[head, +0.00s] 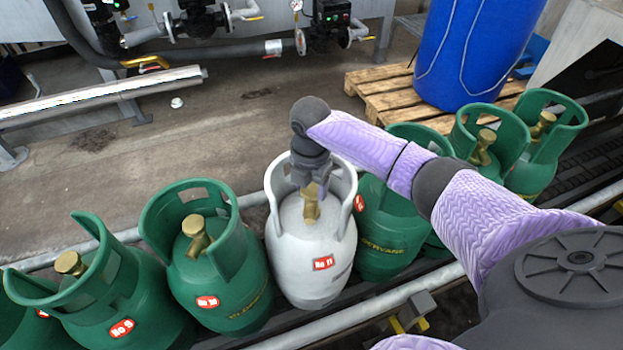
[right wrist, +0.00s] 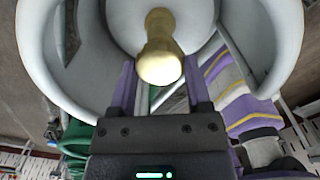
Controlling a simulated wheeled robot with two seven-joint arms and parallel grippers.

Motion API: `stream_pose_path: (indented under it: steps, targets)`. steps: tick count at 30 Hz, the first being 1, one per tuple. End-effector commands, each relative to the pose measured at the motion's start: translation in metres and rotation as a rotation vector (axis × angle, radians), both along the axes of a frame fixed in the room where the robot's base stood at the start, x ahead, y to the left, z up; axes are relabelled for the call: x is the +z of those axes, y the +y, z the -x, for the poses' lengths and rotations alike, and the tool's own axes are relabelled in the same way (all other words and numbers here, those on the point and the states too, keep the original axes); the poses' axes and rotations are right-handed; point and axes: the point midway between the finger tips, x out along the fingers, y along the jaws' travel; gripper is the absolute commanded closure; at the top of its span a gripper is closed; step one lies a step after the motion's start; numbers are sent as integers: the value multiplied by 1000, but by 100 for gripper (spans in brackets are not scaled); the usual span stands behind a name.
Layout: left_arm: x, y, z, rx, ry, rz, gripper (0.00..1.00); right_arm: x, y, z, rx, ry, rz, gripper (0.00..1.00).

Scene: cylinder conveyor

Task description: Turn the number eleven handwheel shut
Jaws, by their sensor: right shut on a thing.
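The white cylinder (head: 312,262) with the red "No 11" label stands upright in the row on the conveyor. Its brass valve (head: 311,209) sits inside the white collar, with the handwheel at the top partly hidden by my gripper. My right gripper (head: 310,187) reaches down into the collar from above and is shut on the handwheel. In the right wrist view the brass handwheel (right wrist: 160,66) lies between my two fingers, with the white collar (right wrist: 50,65) curving around. My left gripper is not in view.
Green cylinders stand on both sides, one close left (head: 220,280) and one close right (head: 385,235), partly under my arm. A blue drum (head: 475,50) stands on a wooden pallet (head: 385,90) behind. A conveyor rail (head: 370,308) runs along the front. Pipes and valves line the back.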

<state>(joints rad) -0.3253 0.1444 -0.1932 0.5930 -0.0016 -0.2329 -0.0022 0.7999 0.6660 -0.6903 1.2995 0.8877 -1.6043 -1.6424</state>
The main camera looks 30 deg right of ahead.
Motion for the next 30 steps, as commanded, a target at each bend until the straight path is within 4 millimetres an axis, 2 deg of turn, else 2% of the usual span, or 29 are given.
stream_pose_path:
  steps: [1, 9, 19, 24, 30]
  targets:
    - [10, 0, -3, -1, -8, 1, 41, 6, 0, 0, -36, 0, 0, 96]
    - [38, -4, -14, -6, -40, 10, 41, 6, 1, 0, -287, 1, -1, 96]
    - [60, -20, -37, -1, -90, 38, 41, 4, 0, -1, -601, 0, -2, 96]
    - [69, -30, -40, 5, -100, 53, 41, 3, 1, -1, -763, 1, -2, 96]
    - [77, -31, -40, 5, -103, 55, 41, 2, 1, -1, -947, 0, -2, 96]
